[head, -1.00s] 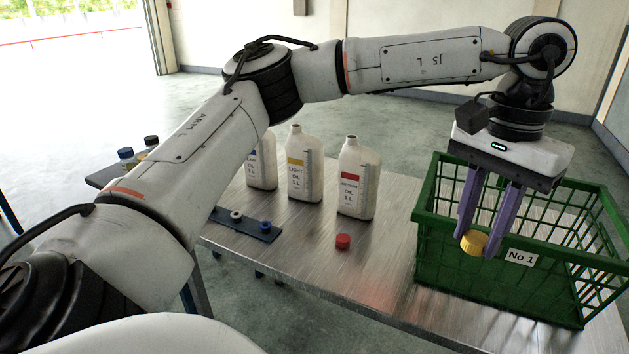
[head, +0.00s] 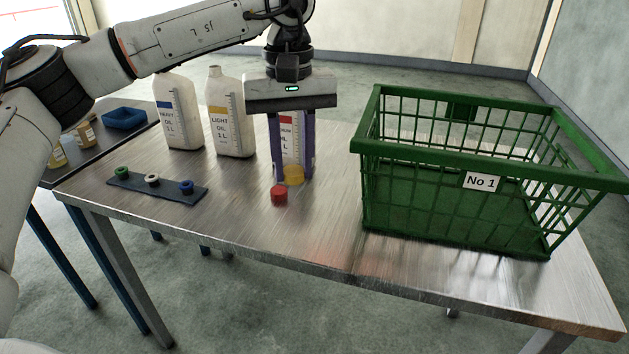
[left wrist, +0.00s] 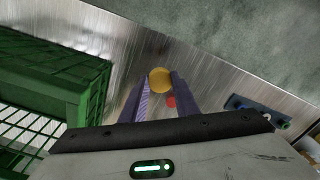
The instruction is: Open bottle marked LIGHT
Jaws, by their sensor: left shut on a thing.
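The bottle marked LIGHT (head: 232,115) stands upright on the metal table, white with a yellow label band. Its neck is bare, with no cap on it. My left gripper (head: 293,177) is shut on a yellow cap (head: 293,174), to the right of that bottle and in front of the bottle with the red label (head: 288,143), which it partly hides. In the left wrist view the yellow cap (left wrist: 159,79) sits between the purple fingertips. My right gripper is not in view.
A red cap (head: 279,196) lies on the table close to the held cap. The HEAVY bottle (head: 180,112) stands at left. A dark strip (head: 165,190) holds small coloured parts. A green crate (head: 375,190) marked No 1 stands at right and looks empty.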

